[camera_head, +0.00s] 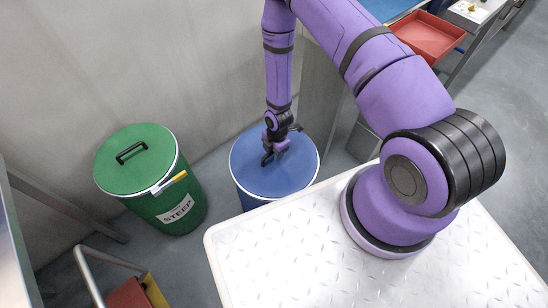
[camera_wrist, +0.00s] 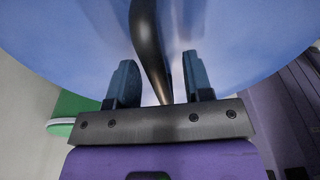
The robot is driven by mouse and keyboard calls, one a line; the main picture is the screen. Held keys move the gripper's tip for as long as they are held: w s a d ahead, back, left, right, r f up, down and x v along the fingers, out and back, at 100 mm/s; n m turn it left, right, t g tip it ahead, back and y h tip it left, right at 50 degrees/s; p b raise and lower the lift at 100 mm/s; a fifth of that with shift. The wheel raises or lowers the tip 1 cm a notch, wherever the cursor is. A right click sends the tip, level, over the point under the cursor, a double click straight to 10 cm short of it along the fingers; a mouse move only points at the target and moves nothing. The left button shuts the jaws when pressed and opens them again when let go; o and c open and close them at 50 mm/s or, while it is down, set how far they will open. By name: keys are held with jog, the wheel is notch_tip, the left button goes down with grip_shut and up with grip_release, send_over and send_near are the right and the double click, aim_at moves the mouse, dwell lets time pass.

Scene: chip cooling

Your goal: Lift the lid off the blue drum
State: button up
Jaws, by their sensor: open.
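The blue drum (camera_head: 243,200) stands on the floor against the wall, with its blue lid (camera_head: 302,163) on top. My gripper (camera_head: 273,152) is above the lid, reaching down to it. In the wrist view the blue lid (camera_wrist: 240,40) fills the upper part of the picture. A dark curved lid handle (camera_wrist: 150,45) runs down between the two open fingers of my gripper (camera_wrist: 160,82). The fingers stand apart on either side of it, and I cannot tell whether either touches it. In the head view my gripper partly hides the handle.
A green drum (camera_head: 180,212) with a black-handled lid, a yellow-ended latch and a "STEEP" label stands left of the blue drum. A red tray (camera_head: 428,38) sits at the back right. A metal frame with red and yellow parts (camera_head: 130,292) is at the lower left.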

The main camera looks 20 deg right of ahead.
jog(key=shift+f, duration=0.1)
jog(key=shift+c, duration=0.2)
grip_shut()
